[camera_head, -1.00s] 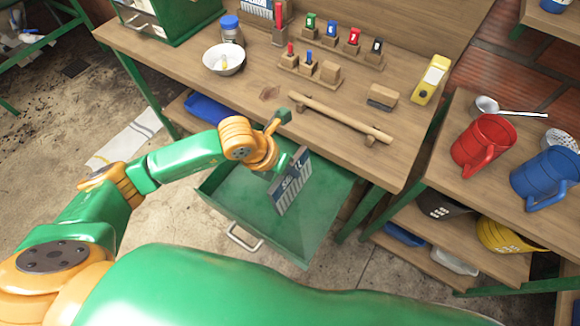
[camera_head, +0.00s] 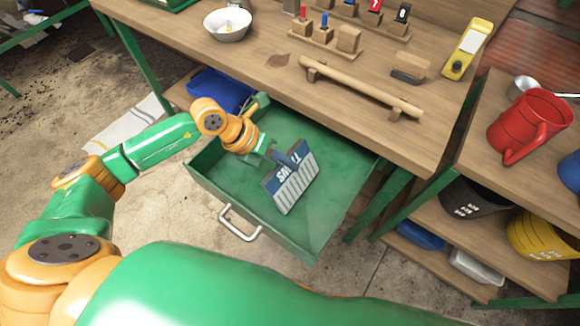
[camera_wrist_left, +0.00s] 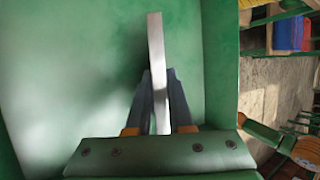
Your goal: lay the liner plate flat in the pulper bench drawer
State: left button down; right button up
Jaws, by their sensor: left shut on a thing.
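The liner plate (camera_head: 293,190) is a blue and grey ribbed plate with white lettering. My left gripper (camera_head: 275,157) is shut on its upper edge and holds it tilted inside the open green drawer (camera_head: 330,205). In the left wrist view the plate (camera_wrist_left: 155,60) shows edge-on as a pale strip between the fingers of my left gripper (camera_wrist_left: 159,85), with the green drawer floor (camera_wrist_left: 70,60) behind it. I cannot tell whether the plate's lower edge touches the drawer floor. My right gripper is not in view.
The wooden bench top (camera_head: 270,85) overhangs the drawer's back, with a wooden bar (camera_head: 360,88) near its front edge. A blue bin (camera_head: 218,90) sits on the shelf left of the drawer. A shelf unit with a red mug (camera_head: 530,125) stands to the right. The drawer around the plate looks empty.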

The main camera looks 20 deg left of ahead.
pick_arm(q)
jog(key=shift+w+a+f+n+g+h+b, duration=0.25)
jog(key=shift+a+f+h+b, duration=0.6)
jog(key=shift+b, duration=1.4)
jog(key=shift+w+a+f+n+g+h+b, duration=0.2)
jog(key=shift+w+a+f+n+h+b, duration=0.25)
jog(key=shift+h+b, duration=1.25)
jog(key=shift+w+a+f+n+g+h+b, duration=0.1)
jog(key=shift+a+f+g+h+b, duration=0.4)
jog(key=shift+b, duration=2.35)
jog(key=shift+a+f+t+b, duration=0.25)
jog(key=shift+f+b, duration=0.1)
jog(key=shift+b, duration=0.2)
jog(key=shift+r+h, duration=0.1)
jog(key=shift+h, duration=0.15)
jog(key=shift+s+r, duration=0.1)
jog(key=shift+s, duration=0.1)
jog(key=c, duration=0.7)
grip_release()
